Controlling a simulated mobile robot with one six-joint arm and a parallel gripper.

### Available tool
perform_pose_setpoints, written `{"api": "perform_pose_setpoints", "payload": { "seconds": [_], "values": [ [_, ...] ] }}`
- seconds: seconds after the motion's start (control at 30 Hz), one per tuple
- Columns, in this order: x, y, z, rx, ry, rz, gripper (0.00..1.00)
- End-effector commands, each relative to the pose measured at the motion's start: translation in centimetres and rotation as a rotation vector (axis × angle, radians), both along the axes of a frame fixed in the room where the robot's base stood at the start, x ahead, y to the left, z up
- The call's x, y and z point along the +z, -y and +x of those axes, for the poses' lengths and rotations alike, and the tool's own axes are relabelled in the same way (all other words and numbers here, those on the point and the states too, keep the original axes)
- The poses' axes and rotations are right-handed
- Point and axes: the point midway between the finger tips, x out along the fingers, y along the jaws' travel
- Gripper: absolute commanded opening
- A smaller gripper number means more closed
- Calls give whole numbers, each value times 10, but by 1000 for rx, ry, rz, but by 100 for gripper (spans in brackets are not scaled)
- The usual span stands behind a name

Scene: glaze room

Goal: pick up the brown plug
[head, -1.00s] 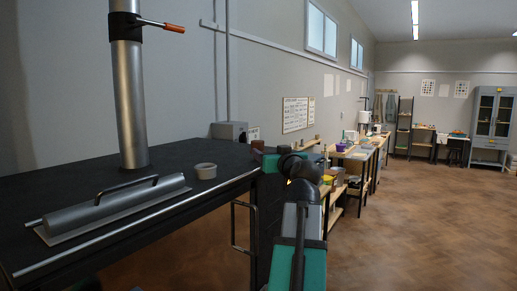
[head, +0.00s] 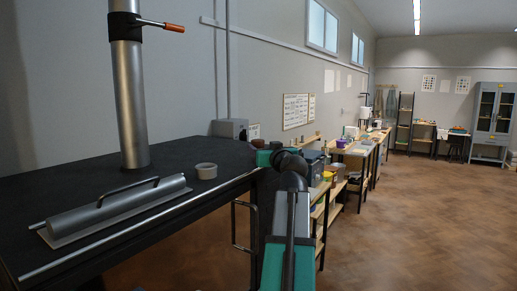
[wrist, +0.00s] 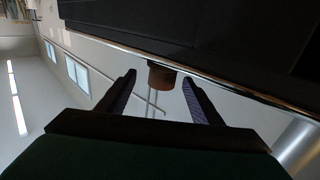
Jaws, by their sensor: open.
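The brown plug (wrist: 161,78) shows in the wrist view as a short round brown piece. It lies between the two fingers in the picture, against the edge of the dark bench top. My gripper (wrist: 158,79) is open, with one dark finger on either side of the plug in the picture. I cannot tell whether the fingertips are level with it or short of it. In the head view a small brown bit (head: 258,143), probably the plug, shows at the bench's far right corner, just above my teal hand. The fingertips are hidden there.
The black bench (head: 75,200) carries a grey ring (head: 206,171), a metal block with a handle (head: 118,208) and a metal column (head: 130,105). A grey box (head: 229,129) stands at the back. Shelves with goods (head: 328,195) run along the wall. The floor at right is clear.

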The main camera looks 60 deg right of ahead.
Motion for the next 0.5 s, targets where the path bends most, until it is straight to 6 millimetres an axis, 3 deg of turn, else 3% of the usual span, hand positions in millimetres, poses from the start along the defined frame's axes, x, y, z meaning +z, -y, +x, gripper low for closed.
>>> {"api": "perform_pose_setpoints", "payload": {
  "seconds": [0.5],
  "values": [
    [3,27,38,-1,-1,1,60]
  ]
}}
